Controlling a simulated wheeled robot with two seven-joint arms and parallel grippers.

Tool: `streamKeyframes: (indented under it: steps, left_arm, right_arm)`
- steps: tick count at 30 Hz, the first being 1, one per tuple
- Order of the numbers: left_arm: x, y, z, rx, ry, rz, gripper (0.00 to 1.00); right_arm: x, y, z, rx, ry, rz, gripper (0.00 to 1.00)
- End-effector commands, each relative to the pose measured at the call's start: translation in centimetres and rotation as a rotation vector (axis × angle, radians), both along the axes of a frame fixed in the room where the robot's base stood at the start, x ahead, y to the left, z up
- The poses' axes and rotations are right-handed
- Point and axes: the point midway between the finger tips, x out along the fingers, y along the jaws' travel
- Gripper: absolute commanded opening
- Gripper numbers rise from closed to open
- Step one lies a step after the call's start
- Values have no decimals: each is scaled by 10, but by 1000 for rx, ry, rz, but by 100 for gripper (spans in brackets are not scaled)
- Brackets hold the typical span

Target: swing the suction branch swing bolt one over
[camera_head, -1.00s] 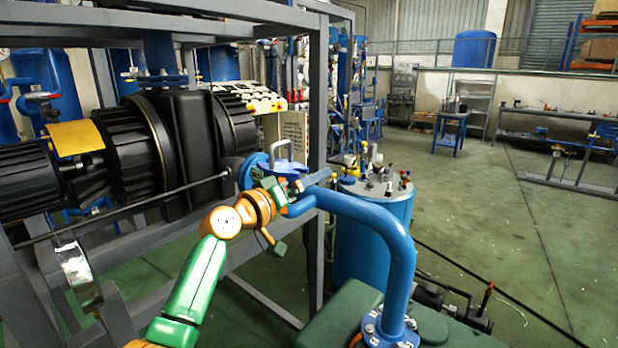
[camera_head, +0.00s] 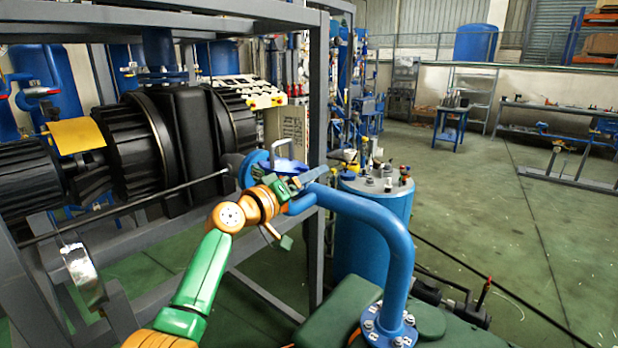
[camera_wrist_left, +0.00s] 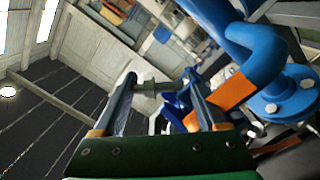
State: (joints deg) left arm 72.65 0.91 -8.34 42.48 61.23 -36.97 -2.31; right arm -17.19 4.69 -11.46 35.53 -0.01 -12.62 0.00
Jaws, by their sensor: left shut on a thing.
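The blue suction branch pipe (camera_head: 385,235) bends up from a bolted flange (camera_head: 390,328) on a green housing and runs left to a blue flanged joint (camera_head: 250,168) at the frame. My left gripper (camera_head: 310,180) is at that joint, its arm coming from lower left. In the left wrist view the two fingers (camera_wrist_left: 160,82) stand apart with a small grey-green piece (camera_wrist_left: 152,87) between them. It appears to be the swing bolt, and the gripper is shut on it. The gripper hides most of the bolt in the head view. A pale metal loop (camera_head: 275,153) stands behind the gripper.
A grey steel frame (camera_head: 315,100) stands close beside the joint. Black ribbed machinery (camera_head: 120,145) is to its left. A blue tank (camera_head: 375,235) with top fittings stands behind the pipe. The green floor at right (camera_head: 540,240) is mostly clear.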

Motion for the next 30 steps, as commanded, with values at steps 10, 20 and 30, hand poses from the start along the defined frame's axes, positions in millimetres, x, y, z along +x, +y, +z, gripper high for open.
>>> streamKeyframes:
  steps: [10,20,30]
  left_arm:
    - [0,0,0,3,-5,1,100]
    - [-7,7,-2,3,-8,1,100]
    - [-41,28,-4,6,-7,3,100]
  right_arm:
    - [0,0,-1,0,0,0,49]
    - [0,1,-10,2,-1,-1,49]
    - [0,2,-32,3,0,-2,49]
